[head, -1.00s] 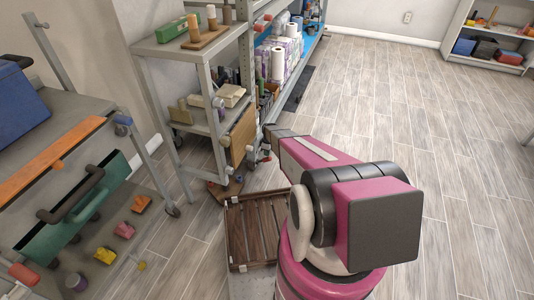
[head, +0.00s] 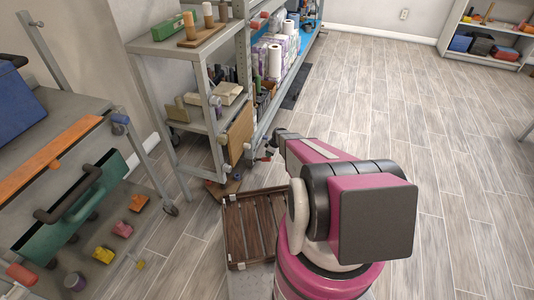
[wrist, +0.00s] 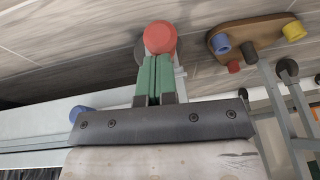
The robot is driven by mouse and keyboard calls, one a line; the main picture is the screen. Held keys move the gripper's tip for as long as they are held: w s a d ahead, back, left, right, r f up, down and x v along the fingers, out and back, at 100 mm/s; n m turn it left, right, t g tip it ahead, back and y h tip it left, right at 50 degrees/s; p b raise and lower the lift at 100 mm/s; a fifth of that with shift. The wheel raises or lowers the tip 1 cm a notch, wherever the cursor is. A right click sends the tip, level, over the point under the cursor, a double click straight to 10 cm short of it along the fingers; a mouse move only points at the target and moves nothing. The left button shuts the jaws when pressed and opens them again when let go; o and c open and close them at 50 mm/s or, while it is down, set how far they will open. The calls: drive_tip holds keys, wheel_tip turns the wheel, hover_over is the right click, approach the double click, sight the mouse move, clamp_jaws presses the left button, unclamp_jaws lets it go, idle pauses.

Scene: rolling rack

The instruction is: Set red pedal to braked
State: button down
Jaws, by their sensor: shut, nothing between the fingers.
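The red pedal (wrist: 160,38) is a rounded red piece in the wrist view, with a dark caster wheel partly hidden behind it. My gripper (wrist: 154,60) has green fingers pressed together and empty. Their tips lie right at the near edge of the red pedal; I cannot tell whether they touch it. In the head view a small red spot (head: 267,155) shows by the foot of the grey shelf rack, close to the end of my arm, which hides most of that spot. The pedal's tilt is unclear.
A wooden board with coloured pegs (wrist: 262,36) lies on the floor right of the pedal, close to rack legs and casters. A slatted wooden crate (head: 232,240) stands near my base. A cart with a green drawer (head: 60,215) is at left. Floor on the right is clear.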

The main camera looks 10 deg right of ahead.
drive_tip(key=shift+s+d+f+t+y, duration=0.15)
drive_tip(key=shift+d+f+t+y, duration=0.15)
drive_tip(key=shift+f+y, duration=0.2)
drive_tip(key=shift+s+d+f, duration=0.2)
drive_tip(key=shift+d+f, duration=0.1)
drive_tip(key=shift+f, duration=0.4)
drive_tip(key=shift+s+d+f, duration=0.15)
drive_tip(key=shift+d+f, duration=0.15)
drive_tip(key=shift+f, duration=0.35)
